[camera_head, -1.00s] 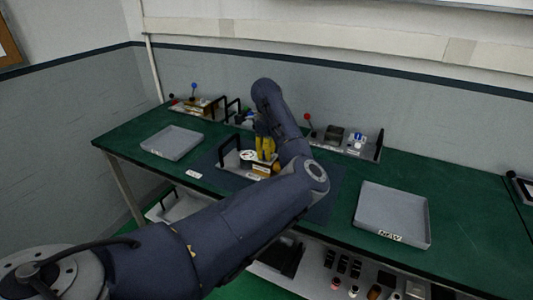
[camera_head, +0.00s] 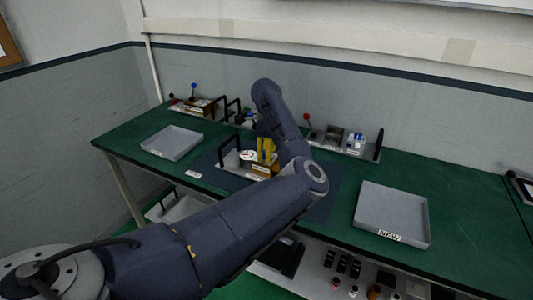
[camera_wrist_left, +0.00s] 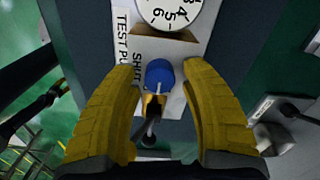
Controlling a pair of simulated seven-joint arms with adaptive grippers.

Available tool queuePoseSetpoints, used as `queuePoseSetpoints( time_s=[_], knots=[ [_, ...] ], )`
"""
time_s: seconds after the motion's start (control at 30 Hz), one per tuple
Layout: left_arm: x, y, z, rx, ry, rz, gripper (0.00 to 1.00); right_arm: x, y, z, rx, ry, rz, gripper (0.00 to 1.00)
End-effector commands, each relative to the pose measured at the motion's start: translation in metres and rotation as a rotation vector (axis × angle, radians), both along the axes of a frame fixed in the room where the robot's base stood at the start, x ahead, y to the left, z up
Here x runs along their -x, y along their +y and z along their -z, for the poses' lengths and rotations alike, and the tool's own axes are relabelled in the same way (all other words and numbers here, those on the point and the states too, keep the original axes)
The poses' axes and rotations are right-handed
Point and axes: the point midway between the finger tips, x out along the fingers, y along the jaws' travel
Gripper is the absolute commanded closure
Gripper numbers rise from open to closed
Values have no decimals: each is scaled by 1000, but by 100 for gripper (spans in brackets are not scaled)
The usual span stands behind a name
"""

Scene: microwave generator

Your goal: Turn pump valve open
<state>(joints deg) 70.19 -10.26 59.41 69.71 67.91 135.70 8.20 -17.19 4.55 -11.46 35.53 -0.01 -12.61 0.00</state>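The test pump unit (camera_head: 233,162) stands on the dark mat in the middle of the green bench. In the left wrist view, a blue knob (camera_wrist_left: 159,75) with a pale line on it sits below a white dial (camera_wrist_left: 172,13). A label reading "SHUT" (camera_wrist_left: 137,70) is beside the knob. My left gripper (camera_wrist_left: 160,68) is open, with its yellow fingers on either side of the knob and visible gaps between them and it. In the head view the left gripper (camera_head: 266,150) points down over the unit, and my arm partly hides it. My right gripper is not in view.
A grey tray (camera_head: 150,153) lies to the left and a tray marked NEW (camera_head: 392,236) to the right. Parts with red, blue and black knobs stand along the bench's back edge. A lower shelf (camera_head: 320,290) holds small items.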

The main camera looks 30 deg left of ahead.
Motion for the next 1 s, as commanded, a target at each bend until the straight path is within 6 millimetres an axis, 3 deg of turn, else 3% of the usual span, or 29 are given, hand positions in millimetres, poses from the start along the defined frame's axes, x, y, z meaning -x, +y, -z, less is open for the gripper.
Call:
queuePoseSetpoints(
  time_s=[0.43, 1.0],
  knots=[
    [-1, 1, -11, -2, -3, -1, 48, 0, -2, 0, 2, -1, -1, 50],
    [-1, 0, -100, -1, -3, 1, 48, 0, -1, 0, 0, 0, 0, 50]
  ],
)
